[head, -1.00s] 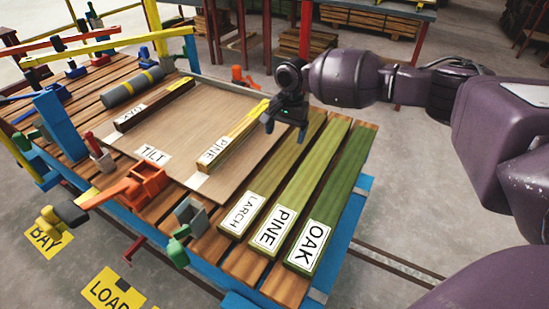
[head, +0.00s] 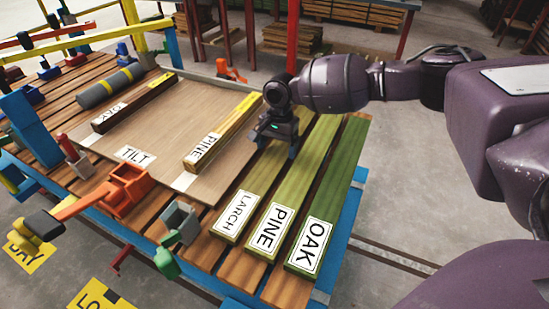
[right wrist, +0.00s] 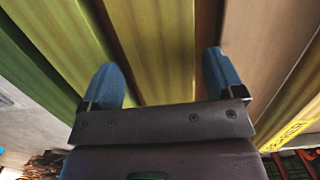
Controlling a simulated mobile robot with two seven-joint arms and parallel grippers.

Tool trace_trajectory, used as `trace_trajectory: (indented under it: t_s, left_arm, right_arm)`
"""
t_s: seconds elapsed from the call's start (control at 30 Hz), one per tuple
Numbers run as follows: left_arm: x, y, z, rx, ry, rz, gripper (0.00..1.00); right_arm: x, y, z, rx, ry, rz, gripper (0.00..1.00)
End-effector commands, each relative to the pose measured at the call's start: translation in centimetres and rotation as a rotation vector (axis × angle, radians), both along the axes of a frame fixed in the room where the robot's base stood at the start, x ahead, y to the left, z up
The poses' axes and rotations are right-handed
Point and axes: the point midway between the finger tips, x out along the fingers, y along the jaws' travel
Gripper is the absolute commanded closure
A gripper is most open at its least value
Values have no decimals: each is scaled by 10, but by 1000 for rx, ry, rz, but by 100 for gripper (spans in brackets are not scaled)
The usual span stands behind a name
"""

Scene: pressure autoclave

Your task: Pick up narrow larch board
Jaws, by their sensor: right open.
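The larch board (head: 258,187) is a narrow greenish-yellow plank with a white LARCH label at its near end. It lies flat on the slatted bench, left of the green pine board (head: 297,172) and the oak board (head: 338,172). My right gripper (head: 274,148) is open over the far part of the larch board, pointing down. In the right wrist view, the larch board (right wrist: 155,50) runs between the two blue fingers (right wrist: 164,78), one toward each long edge. Whether they touch it, I cannot tell. My left gripper is out of view.
A pale tilt panel (head: 165,135) lies left of the larch board, with another pine board (head: 222,133) along its right side and a dark board (head: 135,107) further left. Orange and grey clamps (head: 130,185) stand at the bench's near edge.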

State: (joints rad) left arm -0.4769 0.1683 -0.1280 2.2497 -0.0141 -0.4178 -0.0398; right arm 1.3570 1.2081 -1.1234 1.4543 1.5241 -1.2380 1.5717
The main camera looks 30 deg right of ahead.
Motion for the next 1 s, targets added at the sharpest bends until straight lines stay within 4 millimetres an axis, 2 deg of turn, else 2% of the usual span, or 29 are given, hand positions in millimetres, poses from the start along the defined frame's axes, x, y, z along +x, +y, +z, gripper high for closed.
trace_trajectory:
  t_s: [0.03, 0.1, 0.43, 0.8, 1.0]
  left_arm:
    - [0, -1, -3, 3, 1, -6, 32]
    - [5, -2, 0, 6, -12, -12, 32]
    - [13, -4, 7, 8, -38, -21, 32]
    - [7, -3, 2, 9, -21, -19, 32]
    - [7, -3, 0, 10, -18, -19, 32]
  right_arm:
    - [-1, 0, -14, -1, 10, 0, 13]
    - [-2, 1, -20, -1, 8, 0, 13]
    - [-1, 2, -20, -1, -1, 0, 13]
    - [-1, 2, -21, -1, 1, 0, 68]
    - [0, 2, -20, 1, -1, 0, 70]
